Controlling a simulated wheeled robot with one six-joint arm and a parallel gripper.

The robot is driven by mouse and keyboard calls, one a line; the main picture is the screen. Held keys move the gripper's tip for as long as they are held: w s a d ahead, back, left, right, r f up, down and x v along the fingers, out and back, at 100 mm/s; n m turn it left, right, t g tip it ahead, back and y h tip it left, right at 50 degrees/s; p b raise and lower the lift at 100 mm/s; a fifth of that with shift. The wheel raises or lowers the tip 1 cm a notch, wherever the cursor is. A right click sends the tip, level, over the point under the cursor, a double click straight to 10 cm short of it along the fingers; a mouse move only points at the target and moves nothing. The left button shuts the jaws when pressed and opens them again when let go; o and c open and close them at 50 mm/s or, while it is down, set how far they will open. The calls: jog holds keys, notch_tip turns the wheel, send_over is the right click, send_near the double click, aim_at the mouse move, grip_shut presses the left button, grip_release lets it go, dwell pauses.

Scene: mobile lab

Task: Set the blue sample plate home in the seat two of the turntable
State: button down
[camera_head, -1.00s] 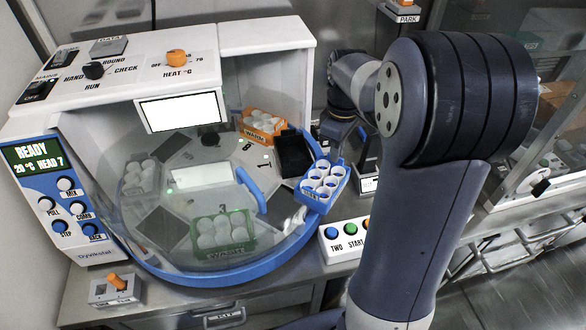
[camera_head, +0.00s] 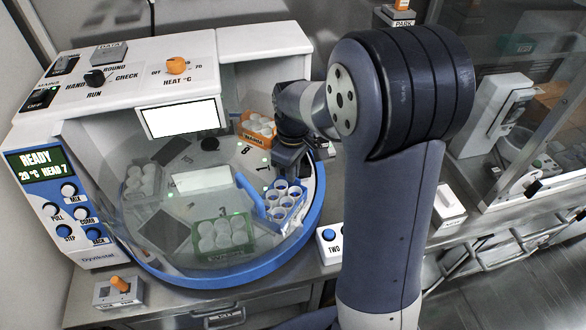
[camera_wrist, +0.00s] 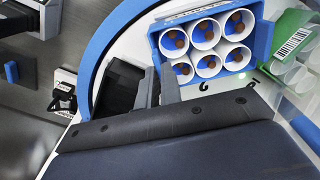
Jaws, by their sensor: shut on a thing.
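The blue sample plate (camera_head: 268,212) holds several white cups and is over the right part of the turntable (camera_head: 190,190), inside its blue rim. It also shows at the top of the wrist view (camera_wrist: 158,44), with brown in the cups. My gripper (camera_head: 288,166) is shut on the blue plate's back side; its fingers (camera_wrist: 160,88) show only partly. A numeral, perhaps 2, shows beside the plate in the wrist view. I cannot tell whether the plate rests on the deck or hangs just above it. The seat beneath it is hidden.
A green rack (camera_head: 222,240) stands close to the left of the blue plate, by numeral 3. An orange rack (camera_head: 258,128) is behind. A clear cover with a blue handle (camera_head: 250,192) is close by. A button box (camera_head: 329,246) stands in front right.

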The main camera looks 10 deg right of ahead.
jog(key=shift+f, duration=0.1)
jog(key=c, duration=2.1)
grip_release()
jog(key=shift+f, duration=0.1)
jog(key=o, duration=0.5)
notch_tip(320, 180, up, 12)
jog(key=shift+r, duration=0.2)
